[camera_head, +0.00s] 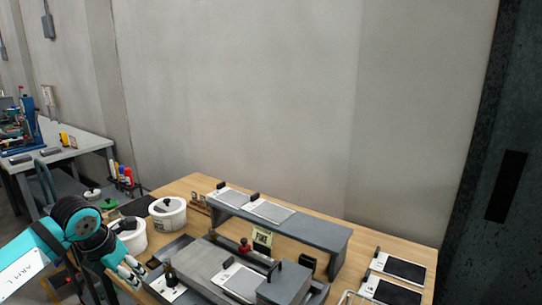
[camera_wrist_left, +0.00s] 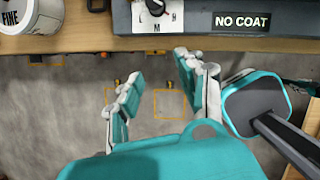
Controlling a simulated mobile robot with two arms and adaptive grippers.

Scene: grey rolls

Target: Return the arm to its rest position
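My left arm is teal with black joints and comes in from the lower left of the head view. My left gripper (camera_head: 132,272) is at the near left edge of the wooden table (camera_head: 182,187), close to the white tubs. In the left wrist view my left gripper (camera_wrist_left: 163,75) has its two teal-padded fingers apart. Nothing is between them; grey floor with orange square outlines shows through the gap. The gripper is beside the table edge there, not touching anything I can see. My right gripper is not in either view.
White tubs (camera_head: 168,213) and a grey machine (camera_head: 200,262) stand close to my left gripper. A grey raised shelf (camera_head: 310,232) holds flat plates. The left wrist view shows a dial (camera_wrist_left: 156,8) and a "NO COAT" label (camera_wrist_left: 241,21). A second table (camera_head: 85,146) stands far left.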

